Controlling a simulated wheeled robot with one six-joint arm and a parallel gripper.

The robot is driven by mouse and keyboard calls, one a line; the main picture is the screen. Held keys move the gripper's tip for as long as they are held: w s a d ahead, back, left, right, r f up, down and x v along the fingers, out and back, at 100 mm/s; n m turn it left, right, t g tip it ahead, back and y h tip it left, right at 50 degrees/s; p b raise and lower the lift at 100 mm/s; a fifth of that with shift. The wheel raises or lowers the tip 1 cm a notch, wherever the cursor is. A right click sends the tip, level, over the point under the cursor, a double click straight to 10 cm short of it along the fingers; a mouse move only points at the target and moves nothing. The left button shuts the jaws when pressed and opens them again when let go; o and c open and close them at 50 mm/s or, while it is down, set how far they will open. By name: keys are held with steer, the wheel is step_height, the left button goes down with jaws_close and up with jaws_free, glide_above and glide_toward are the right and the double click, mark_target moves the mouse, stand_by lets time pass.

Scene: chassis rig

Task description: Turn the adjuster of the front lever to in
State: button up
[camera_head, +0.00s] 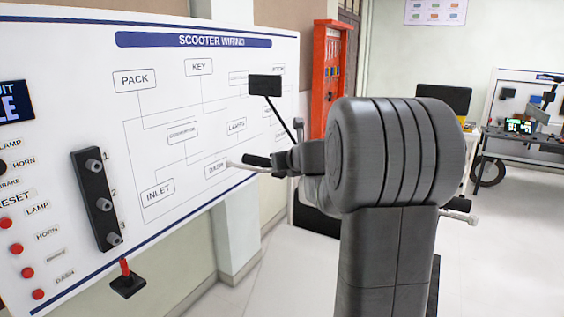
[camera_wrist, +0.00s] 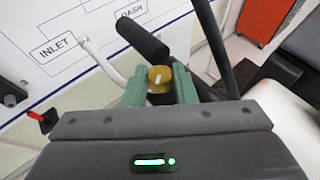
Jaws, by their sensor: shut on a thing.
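The adjuster (camera_wrist: 160,76) is a small brass-coloured round knob with a pale mark on its top, in the middle of the wrist view. My gripper (camera_wrist: 159,88) has its two green fingers on either side of the adjuster and is shut on it. The white front lever (camera_wrist: 103,63) curves away to the upper left from the adjuster, beside the black handlebar grip (camera_wrist: 143,37). In the head view, the lever (camera_head: 243,167) and grip (camera_head: 257,160) stick out to the left of my arm. The adjuster and my fingertips cannot be made out there.
A black mirror (camera_head: 265,85) on a thin stem rises above the handlebar. A white wiring board (camera_head: 205,110) stands behind and to the left, with a red-handled switch (camera_head: 125,268) below it. A red cabinet (camera_head: 328,75) stands at the back. My arm hides much of the scooter.

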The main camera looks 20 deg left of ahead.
steer(key=shift+a+m+t+h, duration=0.1)
steer(key=shift+m+t+h, duration=0.2)
steer(key=shift+s+a+r+m+t+h+p, duration=0.2)
steer(key=shift+m+t+h+p, duration=0.6)
steer(key=shift+m+h, duration=1.45)
steer(key=shift+w+a+f+m+t+h+p, duration=0.1)
steer(key=shift+a+m+t+h+p, duration=0.25)
steer(key=shift+m+h+p, duration=1.35)
steer(key=shift+s+a+r+m+t+h+p, duration=0.1)
steer(key=shift+a+m+t+h+p, duration=0.4)
steer(key=shift+m+h, duration=2.25)
steer(key=shift+d+f+h, duration=0.1)
steer(key=shift+d+h, duration=0.2)
steer(key=shift+h, duration=0.1)
steer(key=o, duration=1)
steer(key=b+v, duration=0.3)
steer(key=v, duration=1)
steer(key=shift+s+a, duration=0.2)
steer(key=shift+s, duration=0.15)
